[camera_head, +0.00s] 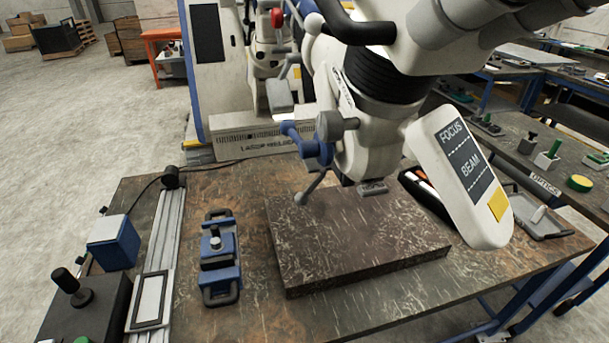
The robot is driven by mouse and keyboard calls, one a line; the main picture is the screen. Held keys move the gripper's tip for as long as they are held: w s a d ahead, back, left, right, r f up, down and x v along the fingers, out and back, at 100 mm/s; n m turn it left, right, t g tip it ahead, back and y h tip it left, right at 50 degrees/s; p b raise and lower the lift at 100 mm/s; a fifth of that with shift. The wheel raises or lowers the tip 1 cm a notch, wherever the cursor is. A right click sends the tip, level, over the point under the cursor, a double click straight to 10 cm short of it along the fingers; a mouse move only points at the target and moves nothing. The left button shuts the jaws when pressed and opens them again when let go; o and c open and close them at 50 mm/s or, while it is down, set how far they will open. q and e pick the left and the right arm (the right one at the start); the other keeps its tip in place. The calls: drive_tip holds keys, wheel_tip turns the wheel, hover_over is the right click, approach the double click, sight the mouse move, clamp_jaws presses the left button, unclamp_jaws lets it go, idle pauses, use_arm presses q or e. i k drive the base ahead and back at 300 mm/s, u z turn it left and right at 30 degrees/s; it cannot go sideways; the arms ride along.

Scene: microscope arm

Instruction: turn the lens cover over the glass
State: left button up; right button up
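A white microscope head (380,125) with a black ribbed ring (385,75) hangs over a dark stone slab (350,240). A blue clamp-like part (315,150) and a grey knob (337,125) sit on its left side. A small grey plate (373,187) is at the bottom of the head, just above the slab. A grey flap-like piece (280,97) shows left of the head. I cannot tell which piece is the lens cover, and no glass can be made out. Neither of my grippers is in view.
A white FOCUS/BEAM panel (461,176) juts out right of the head. A blue and grey fixture (219,258), a metal rail (160,245) and a blue box (113,242) occupy the bench's left side. The bench front (255,322) has bare room.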

sight(302, 198)
drive_tip(key=z, duration=2.2)
drive_tip(key=k, duration=2.05)
drive_tip(key=u, duration=2.2)
drive_tip(key=i, duration=0.5)
drive_tip(key=z, duration=0.05)
